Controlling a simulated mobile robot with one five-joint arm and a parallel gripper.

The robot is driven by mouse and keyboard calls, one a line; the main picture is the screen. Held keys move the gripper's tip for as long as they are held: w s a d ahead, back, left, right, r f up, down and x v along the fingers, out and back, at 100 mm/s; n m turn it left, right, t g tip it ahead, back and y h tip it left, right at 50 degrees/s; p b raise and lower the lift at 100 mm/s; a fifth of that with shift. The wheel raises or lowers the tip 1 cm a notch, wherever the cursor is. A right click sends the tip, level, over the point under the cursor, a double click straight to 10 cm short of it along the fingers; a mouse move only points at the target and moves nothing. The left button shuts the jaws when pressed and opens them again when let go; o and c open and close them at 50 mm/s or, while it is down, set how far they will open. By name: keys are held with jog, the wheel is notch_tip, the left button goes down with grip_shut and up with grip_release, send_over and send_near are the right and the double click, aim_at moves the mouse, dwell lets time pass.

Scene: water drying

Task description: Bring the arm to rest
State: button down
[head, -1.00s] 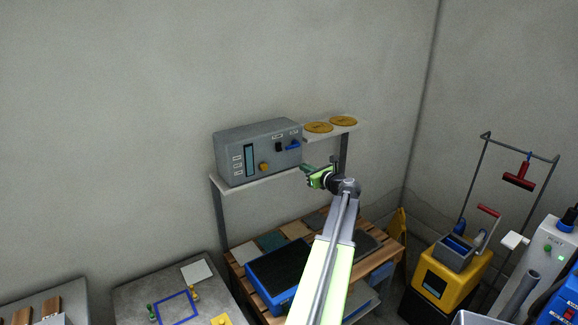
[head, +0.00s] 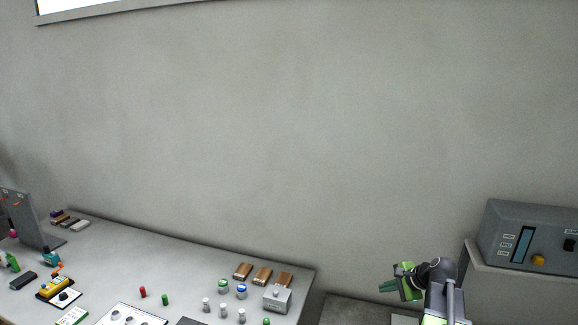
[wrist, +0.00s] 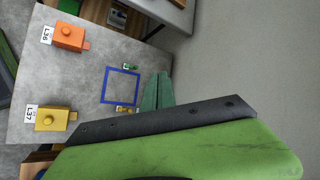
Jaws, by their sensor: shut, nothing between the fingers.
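My gripper (head: 388,287) is at the lower right of the head view, on my raised arm. Its green fingers point left and lie together, with nothing between them. In the wrist view the closed fingers (wrist: 157,92) hang over or near a grey table (wrist: 60,100), apart from the things on it. The green body of my gripper fills the bottom of that view.
A grey control box (head: 528,235) stands on a shelf right of my arm. A long table (head: 180,262) with bottles, wooden blocks (head: 262,276) and small parts is at left. The wrist view shows a blue square outline (wrist: 107,85), an orange block (wrist: 68,36) and a yellow block (wrist: 52,117).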

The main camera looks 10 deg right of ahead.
jog(key=s+a+f+n+g+h, duration=0.1)
jog(key=s+a+f+n+g, duration=0.1)
jog(key=a+n, duration=0.4)
jog(key=s+a+f+n+g+h, duration=0.1)
jog(key=a+n, duration=0.5)
jog(key=a, duration=0.9)
jog(key=s+a+f+n+g+h, duration=0.1)
jog(key=s+a+f+n+g, duration=0.2)
jog(key=a, duration=0.8)
jog(key=s+n+g, duration=0.1)
jog(key=s+n, duration=0.1)
jog(key=n, duration=0.1)
jog(key=shift+s+a+g, duration=0.3)
jog(key=shift+a+g, duration=0.05)
jog(key=shift+g, duration=0.05)
